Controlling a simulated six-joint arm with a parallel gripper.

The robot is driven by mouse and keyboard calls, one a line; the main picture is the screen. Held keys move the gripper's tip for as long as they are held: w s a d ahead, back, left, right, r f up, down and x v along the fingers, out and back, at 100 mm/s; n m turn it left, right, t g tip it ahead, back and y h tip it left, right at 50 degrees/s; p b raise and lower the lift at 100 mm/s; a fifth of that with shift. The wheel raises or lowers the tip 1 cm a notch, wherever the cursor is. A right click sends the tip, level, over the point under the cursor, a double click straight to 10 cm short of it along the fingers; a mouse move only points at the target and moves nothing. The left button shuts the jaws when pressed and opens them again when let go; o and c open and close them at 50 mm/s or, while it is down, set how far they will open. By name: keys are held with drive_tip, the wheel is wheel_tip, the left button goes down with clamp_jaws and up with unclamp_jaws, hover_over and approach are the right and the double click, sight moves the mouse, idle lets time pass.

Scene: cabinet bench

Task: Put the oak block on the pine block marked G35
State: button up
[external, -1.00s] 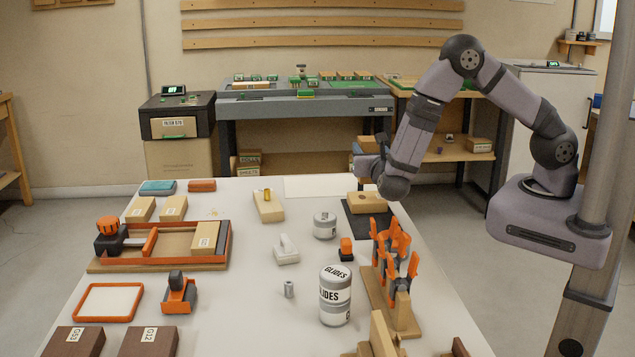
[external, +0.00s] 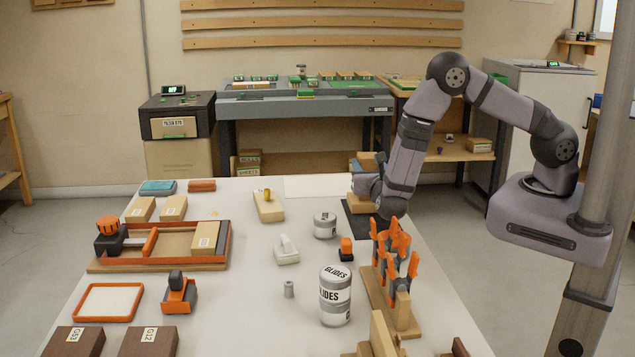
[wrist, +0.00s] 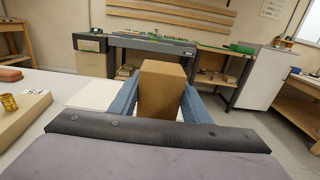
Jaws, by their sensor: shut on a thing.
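My gripper (wrist: 160,100) is shut on a plain brown wooden block, which I take as the oak block (wrist: 163,88). In the wrist view the block stands upright between the blue fingers. In the external view the held block (external: 368,160) is above the dark mat at the table's far right. Below it a pale wooden block (external: 360,205) lies on the mat, partly hidden by my gripper. I cannot tell whether the two touch. Other pale blocks with labels stand at the left (external: 140,209) (external: 174,207) and in the orange-edged tray (external: 204,238). I cannot read G35 on any.
A pale block with a brass piece (external: 268,205) stands left of the mat (external: 353,228). Dark blocks (external: 148,341) lie front left. A white sheet (external: 318,187) lies at the back.

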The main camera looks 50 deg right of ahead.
drive_tip(key=shift+f, duration=0.1)
drive_tip(key=o, duration=1.2)
drive_tip(key=shift+o, duration=0.2)
drive_tip(key=shift+a, duration=0.1)
drive_tip(key=b+v, duration=0.2)
drive_tip(key=v, duration=0.3)
wheel_tip(320, 180, up, 7)
